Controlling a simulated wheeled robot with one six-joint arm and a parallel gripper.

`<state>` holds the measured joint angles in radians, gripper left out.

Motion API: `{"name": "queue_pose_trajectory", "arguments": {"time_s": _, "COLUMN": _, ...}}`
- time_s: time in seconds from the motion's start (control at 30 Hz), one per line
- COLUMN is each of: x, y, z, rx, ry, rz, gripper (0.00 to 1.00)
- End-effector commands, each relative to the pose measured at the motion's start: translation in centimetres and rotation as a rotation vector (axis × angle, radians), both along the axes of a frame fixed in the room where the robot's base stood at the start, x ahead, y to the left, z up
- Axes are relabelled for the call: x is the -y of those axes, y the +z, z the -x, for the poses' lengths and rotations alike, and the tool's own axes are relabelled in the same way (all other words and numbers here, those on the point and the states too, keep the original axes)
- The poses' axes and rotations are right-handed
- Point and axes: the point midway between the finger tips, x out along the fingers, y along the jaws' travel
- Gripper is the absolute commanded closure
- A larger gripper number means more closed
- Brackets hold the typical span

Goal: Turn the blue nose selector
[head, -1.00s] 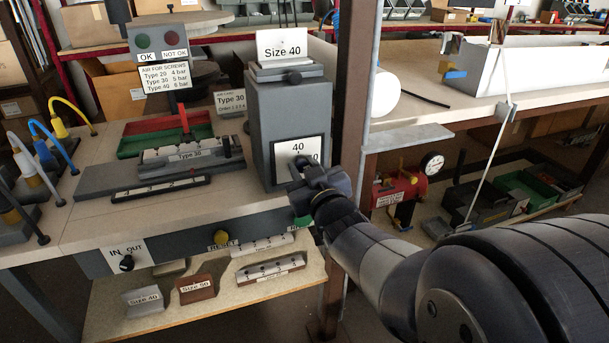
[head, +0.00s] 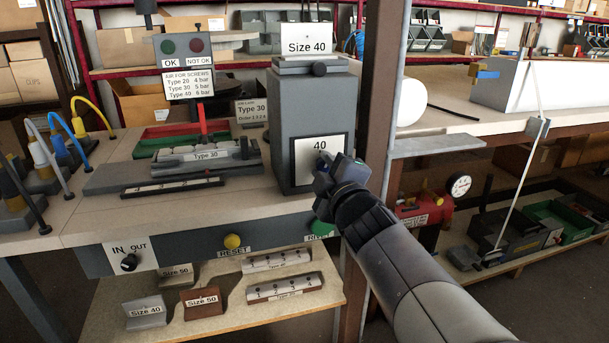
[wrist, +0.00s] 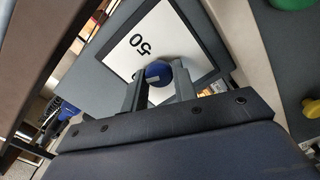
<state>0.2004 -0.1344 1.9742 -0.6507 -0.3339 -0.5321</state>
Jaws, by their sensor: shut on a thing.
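The blue nose selector (wrist: 158,72) is a round knob on a white plate (wrist: 150,38) in a dark frame. In the wrist view it lies between the fingers of my gripper (wrist: 160,88), which is shut on it. The number 50 shows on the plate there. In the head view the plate (head: 318,148) is on the front of a grey machine box (head: 298,110) and reads 40 at its top. My gripper (head: 326,178) covers the plate's lower part and most of the knob, so the pointer's direction is hidden.
A Size 40 sign (head: 306,40) tops the box. A fixture marked Type 30 (head: 205,157) stands to its left. A brown post (head: 378,90) rises close to the right of my gripper. A yellow RESET button (head: 232,242) and green button (head: 320,229) are below.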

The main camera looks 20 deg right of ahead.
Motion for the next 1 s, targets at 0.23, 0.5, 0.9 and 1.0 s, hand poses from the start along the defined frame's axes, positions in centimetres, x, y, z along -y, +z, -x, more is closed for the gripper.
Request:
{"name": "queue_pose_trajectory", "arguments": {"time_s": 0.23, "x": -0.02, "y": -0.3, "z": 0.01, "rx": 0.0, "ry": 0.0, "rz": 0.206, "gripper": 0.96}}
{"name": "queue_pose_trajectory", "arguments": {"time_s": 0.5, "x": -0.03, "y": -0.25, "z": -0.01, "rx": 0.0, "ry": 0.0, "rz": 0.356, "gripper": 0.96}}
{"name": "queue_pose_trajectory", "arguments": {"time_s": 0.9, "x": -0.04, "y": -0.2, "z": 0.0, "rx": -0.002, "ry": 0.001, "rz": 0.432, "gripper": 0.96}}
{"name": "queue_pose_trajectory", "arguments": {"time_s": 1.0, "x": -0.04, "y": -0.19, "z": 0.0, "rx": -0.002, "ry": 0.001, "rz": 0.433, "gripper": 0.96}}
